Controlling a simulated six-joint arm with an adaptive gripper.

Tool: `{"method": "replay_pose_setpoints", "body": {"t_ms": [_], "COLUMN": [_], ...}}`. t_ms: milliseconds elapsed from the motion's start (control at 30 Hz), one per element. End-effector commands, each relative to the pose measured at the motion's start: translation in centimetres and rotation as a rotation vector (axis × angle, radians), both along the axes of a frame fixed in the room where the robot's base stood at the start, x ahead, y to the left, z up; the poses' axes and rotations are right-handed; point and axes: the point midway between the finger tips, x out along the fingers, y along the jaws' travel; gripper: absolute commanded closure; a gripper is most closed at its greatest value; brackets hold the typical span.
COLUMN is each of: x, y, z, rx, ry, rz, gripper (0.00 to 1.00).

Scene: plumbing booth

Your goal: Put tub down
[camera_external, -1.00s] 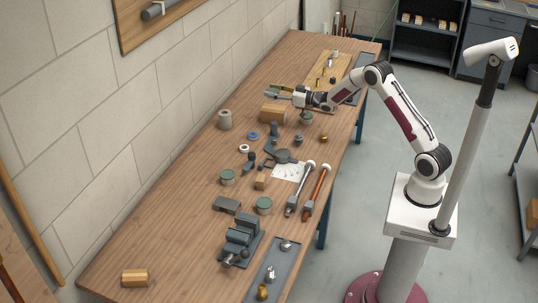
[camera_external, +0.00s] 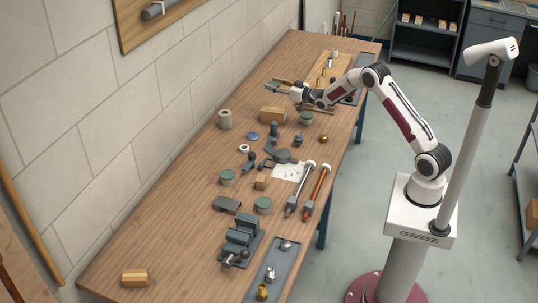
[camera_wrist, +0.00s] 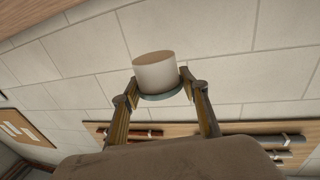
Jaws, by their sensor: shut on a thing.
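My gripper (camera_external: 281,87) is above the far part of the workbench, left of my arm. In the wrist view my gripper (camera_wrist: 160,92) is shut on a tub (camera_wrist: 156,72), a pale cylinder with a teal rim at its lower edge. The two fingers press on its sides near that rim. The wall is behind it in that view. In the external view the held tub is too small and too mixed with the fingers to make out clearly. Similar tubs with green-grey tops stand on the bench: one (camera_external: 227,177) at left, one (camera_external: 264,206) in front, one (camera_external: 306,118) below my wrist.
The wooden bench (camera_external: 180,230) has bare room along its wall side and front left. A vise (camera_external: 240,240), two long wrenches and small fittings fill the middle and front.

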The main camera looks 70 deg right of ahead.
Motion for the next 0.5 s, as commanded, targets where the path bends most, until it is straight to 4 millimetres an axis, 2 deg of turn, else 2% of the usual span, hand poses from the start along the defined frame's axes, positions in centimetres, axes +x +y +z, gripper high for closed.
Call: {"method": "replay_pose_setpoints", "body": {"t_ms": [300,500], "x": [0.0,0.0], "y": [0.0,0.0], "z": [-4.3,-5.3], "rx": [0.0,0.0], "ry": [0.002,-0.001], "rz": [0.001,0.001], "gripper": [0.8,0.8]}}
